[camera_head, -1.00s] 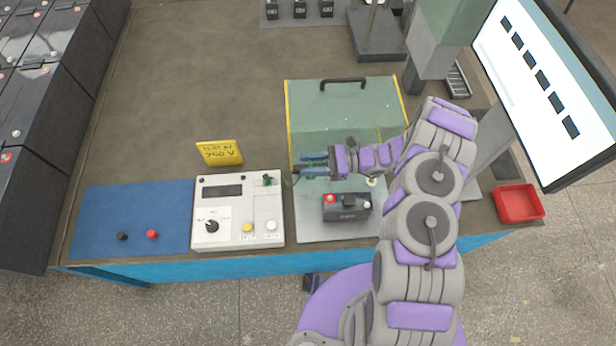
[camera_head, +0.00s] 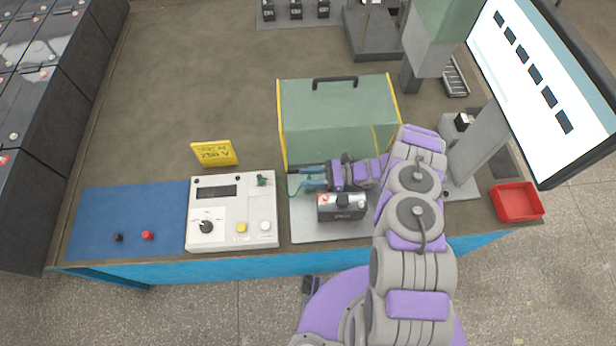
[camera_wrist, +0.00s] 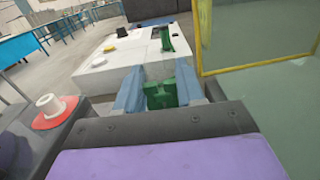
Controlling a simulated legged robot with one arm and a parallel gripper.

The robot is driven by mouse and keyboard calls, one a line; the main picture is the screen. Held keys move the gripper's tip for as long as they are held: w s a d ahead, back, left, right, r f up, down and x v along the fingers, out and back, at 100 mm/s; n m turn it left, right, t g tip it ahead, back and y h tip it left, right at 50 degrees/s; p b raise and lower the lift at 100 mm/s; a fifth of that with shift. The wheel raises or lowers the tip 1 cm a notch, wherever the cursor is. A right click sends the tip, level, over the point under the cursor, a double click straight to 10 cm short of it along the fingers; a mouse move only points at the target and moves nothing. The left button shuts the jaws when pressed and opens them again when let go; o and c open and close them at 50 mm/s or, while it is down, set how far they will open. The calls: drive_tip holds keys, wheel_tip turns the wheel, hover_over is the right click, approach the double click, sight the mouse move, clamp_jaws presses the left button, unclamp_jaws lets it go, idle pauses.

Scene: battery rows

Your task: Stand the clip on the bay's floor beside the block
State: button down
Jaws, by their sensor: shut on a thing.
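My gripper (camera_head: 308,178) is shut on a green clip (camera_wrist: 162,95), which shows between the two blue-grey fingertips in the wrist view. In the head view the held clip is a small dark green shape by the fingertips, left of the block. The block (camera_head: 342,208) is dark, with a red and a pale terminal on top. It stands on the bay's grey floor (camera_head: 315,232), under and in front of my gripper's wrist. The red terminal (camera_wrist: 55,110) shows at left in the wrist view. I cannot tell whether the clip touches the floor.
A green see-through guard (camera_head: 335,115) with yellow edges stands behind my gripper. A white tester (camera_head: 220,227) stands left of the bay, with another green clip (camera_head: 262,181) on it. A yellow sign (camera_head: 214,154) is behind it. A red tray (camera_head: 516,202) is at right.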

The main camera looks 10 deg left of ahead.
drive_tip(key=shift+w+f, duration=0.15)
drive_tip(key=shift+f, duration=0.25)
drive_tip(key=shift+a+f, duration=0.1)
drive_tip(key=shift+a, duration=0.55)
drive_tip(key=c, duration=0.9)
unclamp_jaws()
drive_tip(key=shift+a, duration=0.2)
drive_tip(key=shift+o, duration=0.6)
drive_tip(key=shift+d, duration=0.15)
drive_tip(key=shift+o, duration=0.4)
drive_tip(key=shift+d, duration=0.5)
drive_tip(key=shift+d, duration=0.1)
drive_tip(key=shift+w+d, duration=0.3)
drive_tip(key=shift+d, duration=0.25)
drive_tip(key=v, duration=0.6)
drive_tip(key=shift+s+a, duration=0.1)
drive_tip(key=shift+a, duration=0.3)
